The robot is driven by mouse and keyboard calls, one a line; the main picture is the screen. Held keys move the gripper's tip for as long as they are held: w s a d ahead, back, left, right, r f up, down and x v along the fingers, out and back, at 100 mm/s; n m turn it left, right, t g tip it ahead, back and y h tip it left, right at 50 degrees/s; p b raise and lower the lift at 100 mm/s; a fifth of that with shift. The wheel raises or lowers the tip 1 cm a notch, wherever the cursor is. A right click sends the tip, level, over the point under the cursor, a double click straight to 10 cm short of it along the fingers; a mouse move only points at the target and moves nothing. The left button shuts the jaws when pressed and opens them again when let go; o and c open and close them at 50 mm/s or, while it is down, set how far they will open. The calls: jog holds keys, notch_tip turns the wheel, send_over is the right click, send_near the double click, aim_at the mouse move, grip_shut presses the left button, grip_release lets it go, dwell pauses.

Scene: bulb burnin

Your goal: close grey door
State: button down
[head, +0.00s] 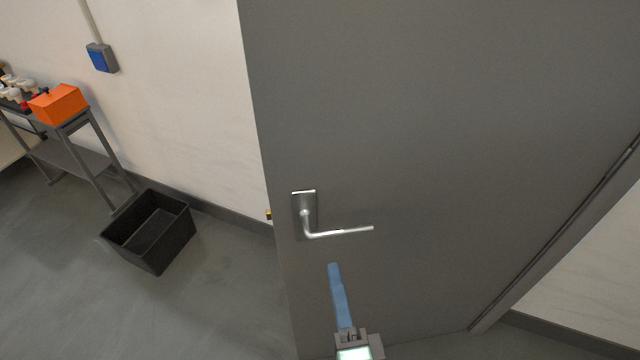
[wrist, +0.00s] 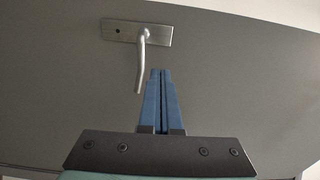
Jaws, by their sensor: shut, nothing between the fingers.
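The grey door (head: 420,130) fills the middle and right of the head view and stands ajar, its left edge in front of the white wall. Its silver lever handle (head: 338,232) sits near that left edge; it also shows at the top of the wrist view (wrist: 140,62). My gripper (head: 334,268) has blue fingers pressed together with nothing between them. It is just below the handle in the head view. In the wrist view the fingertips (wrist: 161,74) point at the door beside the lever. I cannot tell whether they touch the door.
A black open crate (head: 124,232) stands on the floor left of the door. A metal table (head: 92,160) with an orange box (head: 58,103) is farther left. A blue switch box (head: 101,58) is on the white wall. Grey floor between crate and door is clear.

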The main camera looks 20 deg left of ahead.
jog(key=p, duration=0.4)
send_near(317, 198)
jog(key=x, duration=0.5)
jog(key=shift+w+r, duration=0.1)
jog(key=shift+r, duration=0.05)
jog(key=shift+x, duration=0.85)
